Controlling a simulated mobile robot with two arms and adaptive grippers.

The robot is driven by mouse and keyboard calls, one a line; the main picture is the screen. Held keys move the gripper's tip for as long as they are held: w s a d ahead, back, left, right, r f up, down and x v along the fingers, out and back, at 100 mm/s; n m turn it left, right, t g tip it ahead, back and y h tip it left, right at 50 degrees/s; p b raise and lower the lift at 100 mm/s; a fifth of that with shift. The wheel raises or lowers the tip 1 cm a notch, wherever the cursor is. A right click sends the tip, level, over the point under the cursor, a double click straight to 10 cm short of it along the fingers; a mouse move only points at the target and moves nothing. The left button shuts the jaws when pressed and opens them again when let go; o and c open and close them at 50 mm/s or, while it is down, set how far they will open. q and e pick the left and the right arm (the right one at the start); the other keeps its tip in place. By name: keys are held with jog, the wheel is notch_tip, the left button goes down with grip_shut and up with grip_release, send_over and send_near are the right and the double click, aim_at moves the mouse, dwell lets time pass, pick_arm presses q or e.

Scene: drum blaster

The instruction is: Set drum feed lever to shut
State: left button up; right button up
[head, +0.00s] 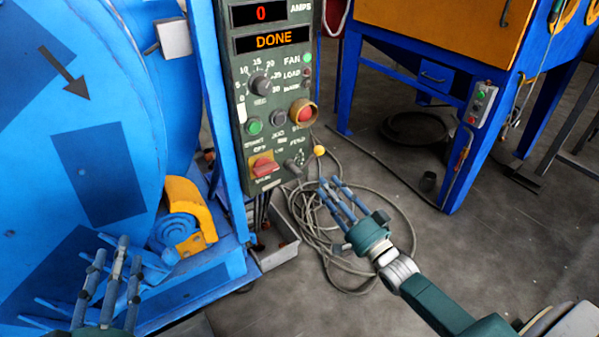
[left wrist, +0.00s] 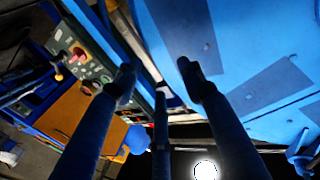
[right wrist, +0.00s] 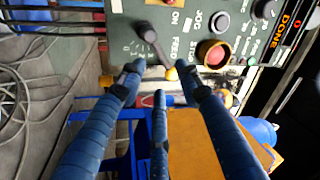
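The drum feed lever (head: 295,169) is a grey handle with a yellow ball knob (head: 319,150), low on the green control panel (head: 243,100) under the FEED label. The knob points right and slightly up. My left gripper (head: 115,250) is open and empty in front of the blue drum machine.
The panel also carries a red emergency button (head: 303,112), a green start button (head: 254,127) and a red switch (head: 263,166). The display reads 0 amps and DONE. A blue cabinet stands behind right.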

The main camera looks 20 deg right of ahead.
aim_at(309, 163)
jog(key=b+x, duration=0.2)
jog(key=x, duration=0.7)
jog(key=shift+w, duration=0.35)
pick_arm(q)
jog(key=s+r+t+h, duration=0.1)
jog(key=s+r+t, duration=0.1)
jog(key=r, duration=0.4)
jog(key=s+r+t+h, duration=0.1)
jog(key=s+r+t, duration=0.2)
jog(key=r+t, duration=0.2)
jog(key=shift+d+r+b, duration=0.2)
jog(key=shift+r+b, duration=0.1)
jog(key=shift+r, duration=0.95)
pick_arm(e)
jog(key=shift+w, duration=0.25)
grip_shut()
